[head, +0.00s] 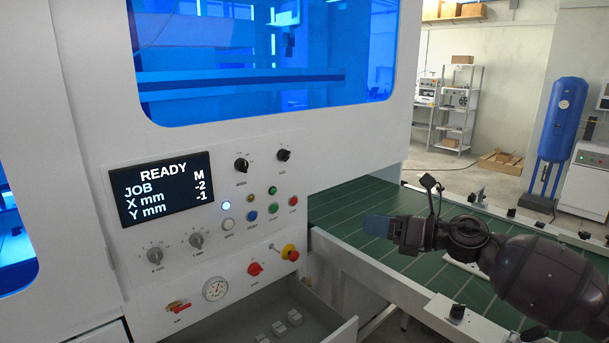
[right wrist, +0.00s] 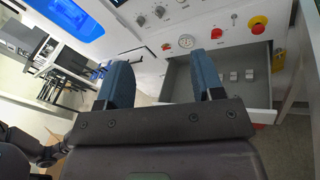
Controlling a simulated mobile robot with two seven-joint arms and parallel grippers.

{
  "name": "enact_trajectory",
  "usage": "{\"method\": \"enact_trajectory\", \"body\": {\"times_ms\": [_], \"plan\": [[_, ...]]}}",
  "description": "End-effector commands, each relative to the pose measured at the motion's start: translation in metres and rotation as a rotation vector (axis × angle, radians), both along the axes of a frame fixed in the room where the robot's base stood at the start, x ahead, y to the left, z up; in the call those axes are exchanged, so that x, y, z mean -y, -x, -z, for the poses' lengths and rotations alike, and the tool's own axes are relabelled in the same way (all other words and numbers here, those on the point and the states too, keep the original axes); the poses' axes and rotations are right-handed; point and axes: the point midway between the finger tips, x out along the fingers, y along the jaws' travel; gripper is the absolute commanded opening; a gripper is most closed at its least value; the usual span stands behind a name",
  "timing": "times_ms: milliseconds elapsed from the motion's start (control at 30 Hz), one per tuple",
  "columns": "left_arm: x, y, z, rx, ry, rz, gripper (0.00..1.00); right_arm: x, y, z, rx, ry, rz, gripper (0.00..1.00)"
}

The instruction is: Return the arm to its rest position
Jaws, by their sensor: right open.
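My right gripper (head: 378,227) reaches in from the right in the head view, over the green conveyor (head: 345,205) and to the right of the machine's control panel (head: 215,205). In the right wrist view its two blue fingers (right wrist: 163,82) stand apart with nothing between them. It touches no control that I can see. The panel's display (head: 160,188) reads READY, JOB M, X mm -2, Y mm -1. A white button (head: 225,205) on the panel is lit. My left gripper is not in the head view.
An open grey drawer (head: 290,320) with several small pale blocks juts out below the panel; it also shows in the right wrist view (right wrist: 185,80). A red emergency stop (head: 289,252) sits on the panel's lower right. A blue tank (head: 563,120) and a shelf (head: 457,105) stand farther back.

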Motion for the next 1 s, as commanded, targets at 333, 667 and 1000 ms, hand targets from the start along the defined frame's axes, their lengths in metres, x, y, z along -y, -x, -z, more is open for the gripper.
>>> {"method": "enact_trajectory", "body": {"times_ms": [333, 667, 1000], "plan": [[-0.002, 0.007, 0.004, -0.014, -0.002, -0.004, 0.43, 0.015, 0.024, 0.057, -0.793, -0.999, 0.301, 0.61], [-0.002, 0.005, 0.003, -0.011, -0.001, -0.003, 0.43, 0.059, 0.081, 0.166, -1.319, -1.642, 0.563, 0.61], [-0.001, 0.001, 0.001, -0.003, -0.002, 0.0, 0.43, 0.097, 0.181, 0.27, -1.558, -2.067, 0.803, 0.61]]}}
